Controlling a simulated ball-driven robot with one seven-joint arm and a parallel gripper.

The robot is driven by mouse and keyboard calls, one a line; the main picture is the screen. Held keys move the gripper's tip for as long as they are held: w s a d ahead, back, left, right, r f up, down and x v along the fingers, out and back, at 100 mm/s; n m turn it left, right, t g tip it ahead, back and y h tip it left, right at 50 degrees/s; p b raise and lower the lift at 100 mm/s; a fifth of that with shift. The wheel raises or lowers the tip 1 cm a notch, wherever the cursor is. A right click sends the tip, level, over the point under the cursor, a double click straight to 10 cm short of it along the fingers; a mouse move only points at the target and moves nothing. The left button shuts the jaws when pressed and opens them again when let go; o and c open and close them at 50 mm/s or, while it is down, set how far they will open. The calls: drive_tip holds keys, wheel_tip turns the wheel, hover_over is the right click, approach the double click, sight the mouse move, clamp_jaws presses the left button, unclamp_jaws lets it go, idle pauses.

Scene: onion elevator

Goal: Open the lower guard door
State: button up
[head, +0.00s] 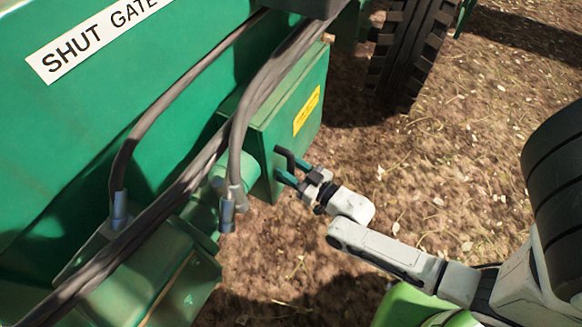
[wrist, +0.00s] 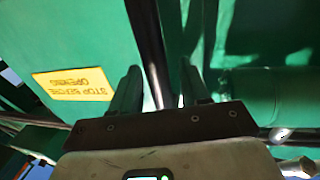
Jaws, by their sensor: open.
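The lower guard door (head: 275,140) is a green panel low on the machine, with a yellow label (head: 306,110) near its right edge. The door looks closed. A dark bar handle (head: 283,155) stands out from its lower part. My gripper (head: 288,176) is at this handle. In the wrist view, my gripper (wrist: 160,90) is open, and the dark handle (wrist: 148,45) runs between its two fingers. I cannot tell whether either finger touches it.
Grey hoses (head: 265,85) hang in front of the machine, left of my gripper. A "SHUT GATE" sign (head: 95,35) is on the upper green panel. A large black tyre (head: 408,50) stands behind. The soil (head: 450,150) to the right is open.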

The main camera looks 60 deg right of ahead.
clamp_jaws()
idle(0.4)
